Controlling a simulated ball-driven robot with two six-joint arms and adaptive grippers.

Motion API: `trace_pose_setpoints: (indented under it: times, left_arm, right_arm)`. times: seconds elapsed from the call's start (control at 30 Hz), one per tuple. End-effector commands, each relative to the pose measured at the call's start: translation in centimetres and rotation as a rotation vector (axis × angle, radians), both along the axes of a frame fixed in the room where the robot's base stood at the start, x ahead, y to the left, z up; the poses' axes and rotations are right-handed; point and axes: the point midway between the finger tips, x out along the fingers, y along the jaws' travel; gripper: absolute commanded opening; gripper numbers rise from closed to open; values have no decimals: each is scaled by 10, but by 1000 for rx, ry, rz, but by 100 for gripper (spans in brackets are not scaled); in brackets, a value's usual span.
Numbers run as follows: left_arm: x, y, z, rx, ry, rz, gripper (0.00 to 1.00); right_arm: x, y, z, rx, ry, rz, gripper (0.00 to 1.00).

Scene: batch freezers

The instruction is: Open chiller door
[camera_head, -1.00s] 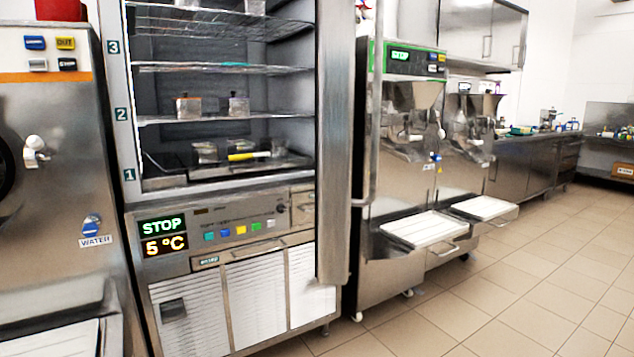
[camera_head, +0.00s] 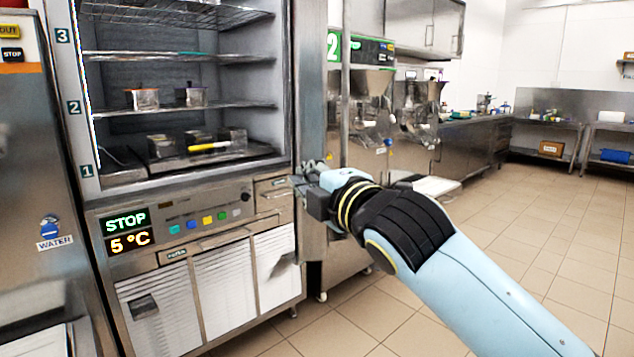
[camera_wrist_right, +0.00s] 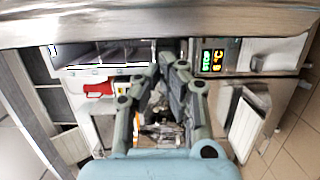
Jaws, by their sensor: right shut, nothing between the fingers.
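The chiller (camera_head: 190,232) is a steel cabinet with a lit "STOP" and "5 °C" panel. Its door (camera_head: 309,100) stands open, seen nearly edge-on at the cabinet's right side, with a vertical bar handle (camera_head: 346,90) on its right. Numbered shelves with small containers show inside. My right gripper (camera_head: 303,182) is in front of the door's lower part, its fingers shut and empty. In the right wrist view the closed fingers (camera_wrist_right: 171,56) point towards a steel band across the top, perhaps the door's edge; I cannot tell if they touch it. My left gripper is out of view.
A steel machine with a "WATER" label (camera_head: 30,200) stands close on the left. Batch freezers (camera_head: 400,120) stand right behind the door. A steel counter (camera_head: 470,145) runs along the back. The tiled floor (camera_head: 545,215) on the right is clear.

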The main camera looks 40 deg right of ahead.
Motion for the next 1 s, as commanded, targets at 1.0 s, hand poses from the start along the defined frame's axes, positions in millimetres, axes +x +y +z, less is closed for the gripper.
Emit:
trace_pose_setpoints:
  times: [1.0]
  left_arm:
    - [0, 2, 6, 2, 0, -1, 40]
  right_arm:
    - [41, -44, -1, 2, 2, 1, 0]
